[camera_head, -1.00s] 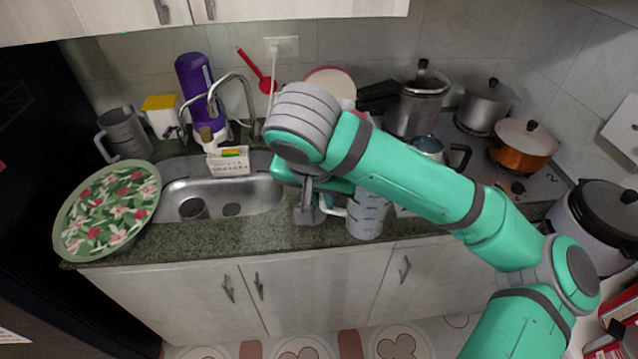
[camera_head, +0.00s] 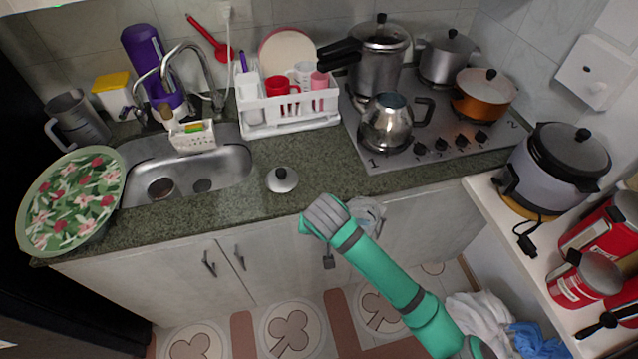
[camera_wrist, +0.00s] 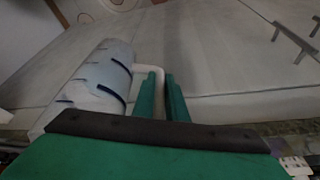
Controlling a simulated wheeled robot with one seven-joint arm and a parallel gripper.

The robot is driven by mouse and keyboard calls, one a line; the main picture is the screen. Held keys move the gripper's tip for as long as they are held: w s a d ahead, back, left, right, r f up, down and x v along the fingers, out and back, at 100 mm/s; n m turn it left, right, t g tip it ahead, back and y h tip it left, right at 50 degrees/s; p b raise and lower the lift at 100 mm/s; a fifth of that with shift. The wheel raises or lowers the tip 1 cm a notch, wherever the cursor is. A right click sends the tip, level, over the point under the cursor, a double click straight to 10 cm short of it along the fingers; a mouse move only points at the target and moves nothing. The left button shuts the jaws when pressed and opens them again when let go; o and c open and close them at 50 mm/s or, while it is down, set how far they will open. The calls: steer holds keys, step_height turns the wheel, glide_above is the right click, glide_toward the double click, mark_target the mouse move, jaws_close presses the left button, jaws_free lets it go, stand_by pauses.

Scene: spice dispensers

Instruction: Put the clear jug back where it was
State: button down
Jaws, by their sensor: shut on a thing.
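The clear jug (camera_wrist: 98,75), a pale see-through measuring jug with dark marks, fills the left of the wrist view. My gripper (camera_wrist: 160,92) is shut on its handle (camera_wrist: 147,70), which passes between the green fingers. In the head view the jug (camera_head: 370,213) shows partly behind my arm, just off the counter's front edge and before the cabinet doors. My fingers are hidden there. The jug looks tilted in the wrist view; its contents cannot be told.
The granite counter (camera_head: 235,205) is clear along its front, apart from a small lid (camera_head: 282,179). A white dish rack (camera_head: 290,112), a steel kettle (camera_head: 388,125) and the stove stand behind. A grey jug (camera_head: 77,120) and floral tray (camera_head: 70,200) are left, a rice cooker (camera_head: 560,165) right.

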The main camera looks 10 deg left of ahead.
step_height(320, 180, down, 9)
steer(key=w+d, duration=0.1)
steer(key=d, duration=0.1)
steer(key=shift+r, duration=0.2)
steer(key=shift+w, duration=0.2)
steer(key=shift+s+a, duration=0.1)
steer(key=shift+a, duration=0.05)
